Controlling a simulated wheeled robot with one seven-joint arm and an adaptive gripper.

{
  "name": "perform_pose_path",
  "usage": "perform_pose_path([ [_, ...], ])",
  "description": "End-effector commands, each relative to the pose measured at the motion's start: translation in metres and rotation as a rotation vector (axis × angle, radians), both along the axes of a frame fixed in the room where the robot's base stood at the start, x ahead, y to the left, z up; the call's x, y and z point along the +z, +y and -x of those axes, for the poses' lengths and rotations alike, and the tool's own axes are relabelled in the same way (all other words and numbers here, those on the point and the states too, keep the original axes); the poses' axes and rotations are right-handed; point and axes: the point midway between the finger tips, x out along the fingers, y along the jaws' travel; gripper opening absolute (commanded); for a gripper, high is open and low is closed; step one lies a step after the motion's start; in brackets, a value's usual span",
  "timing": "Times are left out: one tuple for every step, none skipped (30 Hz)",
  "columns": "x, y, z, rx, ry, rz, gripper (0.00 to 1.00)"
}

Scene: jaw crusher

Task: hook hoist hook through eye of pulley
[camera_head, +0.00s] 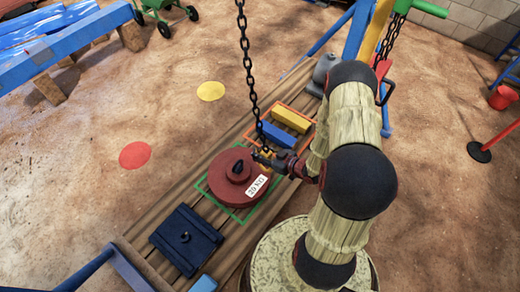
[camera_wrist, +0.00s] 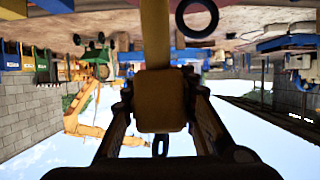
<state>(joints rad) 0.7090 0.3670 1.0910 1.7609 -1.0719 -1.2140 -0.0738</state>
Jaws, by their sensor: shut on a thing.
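The red round pulley block (camera_head: 222,181) lies on the wooden planks inside a green outline. It has a white label and a black eye (camera_head: 238,168) on top. The yellow hook block of the hoist (camera_head: 265,161) hangs on a dark chain (camera_head: 246,62) just right of the eye. My gripper (camera_head: 266,157) is shut on it. In the wrist view, the yellow block (camera_wrist: 159,101) sits between my fingers (camera_wrist: 160,112), and its yellow shank runs out of the top edge. A dark ring (camera_wrist: 183,24), seemingly the eye, is right of the shank and apart from it. The hook's tip is out of view.
A dark blue block (camera_head: 186,240) with a small loop lies front left on the planks. Blue (camera_head: 277,136) and yellow (camera_head: 291,120) blocks lie in an orange outline behind the pulley. A grey bottle-shaped object (camera_head: 322,72) stands farther back. Sandy ground lies left.

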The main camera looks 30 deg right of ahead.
Motion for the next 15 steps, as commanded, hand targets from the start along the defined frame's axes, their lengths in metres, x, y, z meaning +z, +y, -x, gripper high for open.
perform_pose_path([
  [0.002,0.002,0.0,0.0,-0.003,0.0,0.0],
  [0.002,0.003,0.001,0.0,-0.003,0.0,0.0],
  [0.002,0.004,0.002,-0.001,-0.003,0.0,0.0],
  [0.002,0.006,0.002,-0.001,-0.003,0.0,0.0],
  [0.002,0.007,0.003,-0.001,-0.003,0.0,0.0],
  [0.002,0.008,0.004,-0.002,-0.003,0.0,0.0],
  [0.002,0.009,0.004,-0.002,-0.003,0.0,0.0],
  [0.002,0.011,0.005,-0.001,-0.003,-0.001,0.0],
  [0.002,0.012,0.006,-0.001,-0.003,0.0,0.0],
  [0.002,0.014,0.006,-0.001,-0.003,0.0,0.0],
  [0.002,0.015,0.007,0.0,-0.003,0.0,0.0],
  [0.002,0.017,0.008,0.0,-0.003,0.0,0.0],
  [0.002,0.018,0.008,0.0,-0.003,0.0,0.0],
  [0.002,0.019,0.009,0.0,-0.003,0.0,0.0],
  [0.001,0.021,0.01,0.0,-0.003,0.0,0.0],
])
